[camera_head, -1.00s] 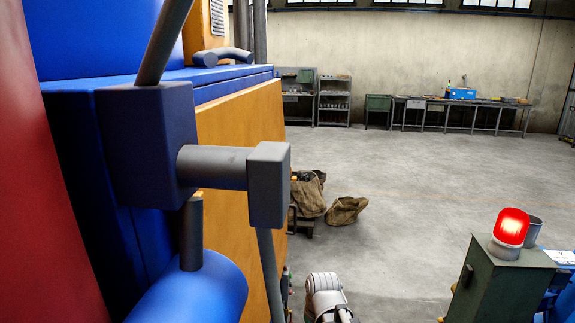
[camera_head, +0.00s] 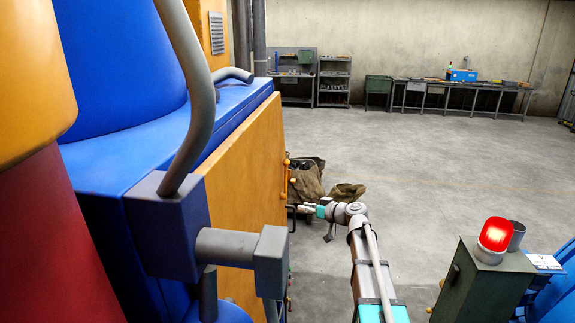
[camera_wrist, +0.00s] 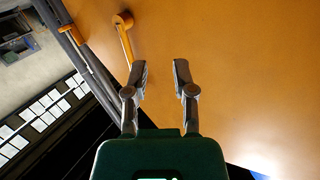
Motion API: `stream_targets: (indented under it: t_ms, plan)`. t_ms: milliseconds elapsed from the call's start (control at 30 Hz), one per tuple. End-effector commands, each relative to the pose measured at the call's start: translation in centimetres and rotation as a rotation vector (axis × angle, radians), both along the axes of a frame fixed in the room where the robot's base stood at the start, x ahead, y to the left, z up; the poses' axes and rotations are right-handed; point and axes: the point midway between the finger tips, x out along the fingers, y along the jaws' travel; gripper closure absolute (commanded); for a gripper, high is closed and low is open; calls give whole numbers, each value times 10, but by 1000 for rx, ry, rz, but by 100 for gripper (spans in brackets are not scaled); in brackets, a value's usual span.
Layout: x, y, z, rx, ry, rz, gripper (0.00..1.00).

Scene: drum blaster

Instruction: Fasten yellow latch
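The yellow latch (camera_head: 287,178) is a small yellow-orange handle on the far edge of the orange panel (camera_head: 240,180) in the head view. In the wrist view the latch (camera_wrist: 124,38) has a round pivot and a thin bar, and lies up and left of my gripper's fingertips. My gripper (camera_wrist: 161,68) is open and empty, with both fingers pointing at the orange panel (camera_wrist: 230,70). In the head view my gripper (camera_head: 309,209) is small, to the right of and a little below the latch, apart from it. Whether the latch is fastened cannot be told.
A blue and grey machine body (camera_head: 170,220) with pipes fills the left. Brown sacks (camera_head: 345,193) lie on the floor behind my gripper. A green box with a red lamp (camera_head: 495,235) stands at the lower right. The floor beyond is open, up to workbenches (camera_head: 460,85).

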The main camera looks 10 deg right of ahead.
Motion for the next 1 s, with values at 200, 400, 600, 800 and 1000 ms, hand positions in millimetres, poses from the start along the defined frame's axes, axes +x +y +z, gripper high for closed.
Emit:
stream_targets:
  t_ms: [200,400,600,800,1000]
  plan:
    - [34,-38,49,50,-159,-83,66]
    - [40,-49,60,63,-205,-111,66]
    - [40,-49,59,63,-207,-111,66]
    - [41,-47,59,63,-205,-110,66]
    - [50,-41,59,63,-205,-108,66]
